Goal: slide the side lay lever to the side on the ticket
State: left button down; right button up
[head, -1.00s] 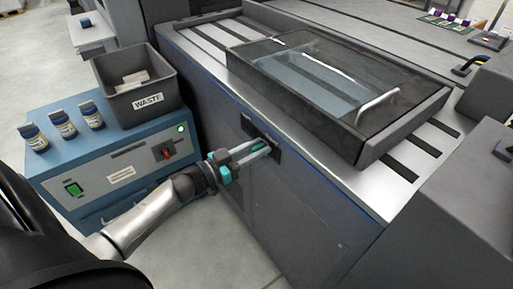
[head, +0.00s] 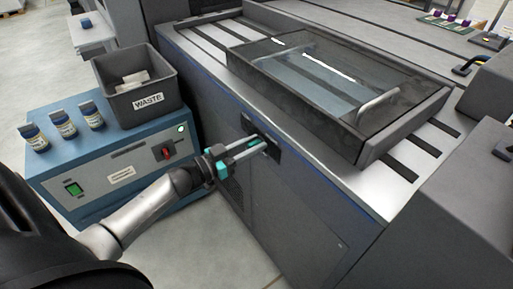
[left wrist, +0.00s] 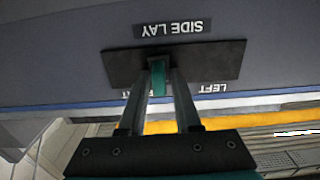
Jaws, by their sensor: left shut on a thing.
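The side lay lever is a small green tab (left wrist: 159,78) on a black plate (left wrist: 215,62) in the press's side panel. In the left wrist view the plate appears upside down, with a "SIDE LAY" label (left wrist: 172,28) and a "LEFT" label (left wrist: 210,88) beside it. A second label at the other end is mostly hidden by a finger. My left gripper (head: 263,144) is shut on the lever, one finger on each side; it also shows in the left wrist view (left wrist: 159,68). The lever stands left of the plate's middle there. My right gripper and the ticket are not in view.
Above the plate, the press top (head: 215,62) holds a glass-lidded unit with a handle (head: 378,106). Open floor lies below.

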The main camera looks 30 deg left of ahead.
aim_at(251, 127)
pick_arm(q)
jog(key=a, duration=0.1)
jog(key=w+a, duration=0.1)
jog(key=a, duration=0.1)
jog(key=w+a+b, duration=0.1)
jog(key=shift+a+f, duration=0.1)
jog(key=shift+a, duration=0.6)
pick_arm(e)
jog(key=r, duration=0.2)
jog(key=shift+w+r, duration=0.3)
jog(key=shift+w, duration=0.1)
pick_arm(q)
jog(key=shift+w, duration=0.1)
jog(key=c, duration=0.8)
grip_release()
jog(key=shift+a, duration=0.1)
jog(key=shift+c, duration=0.2)
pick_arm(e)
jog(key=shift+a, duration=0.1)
